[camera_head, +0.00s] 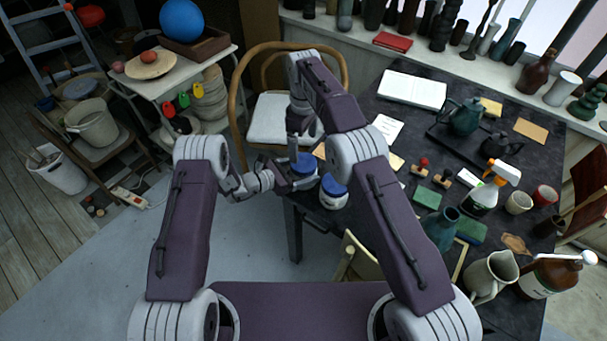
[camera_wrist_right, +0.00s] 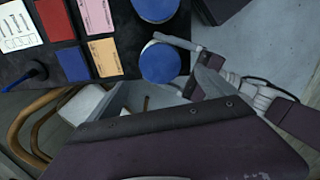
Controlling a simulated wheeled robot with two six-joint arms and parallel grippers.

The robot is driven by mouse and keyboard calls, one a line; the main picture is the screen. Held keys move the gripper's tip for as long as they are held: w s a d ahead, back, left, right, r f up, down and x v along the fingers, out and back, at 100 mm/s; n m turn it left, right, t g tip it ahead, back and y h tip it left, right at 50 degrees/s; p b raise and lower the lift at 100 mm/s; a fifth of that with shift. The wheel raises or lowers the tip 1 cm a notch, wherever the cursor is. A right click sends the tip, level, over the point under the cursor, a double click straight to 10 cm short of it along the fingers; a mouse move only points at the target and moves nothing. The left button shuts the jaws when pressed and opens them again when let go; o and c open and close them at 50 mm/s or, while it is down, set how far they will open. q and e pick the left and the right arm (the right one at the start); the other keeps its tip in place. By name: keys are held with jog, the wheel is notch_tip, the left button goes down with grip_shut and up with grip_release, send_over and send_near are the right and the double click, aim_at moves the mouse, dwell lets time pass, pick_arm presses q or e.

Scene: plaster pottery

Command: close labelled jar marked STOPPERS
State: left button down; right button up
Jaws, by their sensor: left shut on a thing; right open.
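A white jar with a blue top (camera_head: 303,163) is at the table's near left edge. It also shows from above in the right wrist view (camera_wrist_right: 161,63). My left gripper (camera_head: 290,182) is shut on this jar from the side; its fingers reach the jar's side in the right wrist view (camera_wrist_right: 186,62). A second white jar with a blue top (camera_head: 334,187) stands close by, to the right and nearer to me. My right gripper (camera_head: 301,146) is open just above the first jar, partly hidden by its arm. No label reading STOPPERS is legible, and I cannot tell how firmly the blue tops sit.
A bentwood chair (camera_head: 270,112) stands beyond the jars. To the right on the dark table (camera_head: 400,110) are stamps, green blocks, a spray bottle (camera_head: 488,188), a pitcher (camera_head: 491,275) and a teapot (camera_head: 462,116). Cards (camera_wrist_right: 104,57) lie beside the jars. Floor is open left of the table.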

aim_at(303, 162)
jog(key=n, duration=1.2)
jog(key=shift+f, duration=0.1)
notch_tip(303, 162, down, 8)
jog(key=shift+r, duration=0.1)
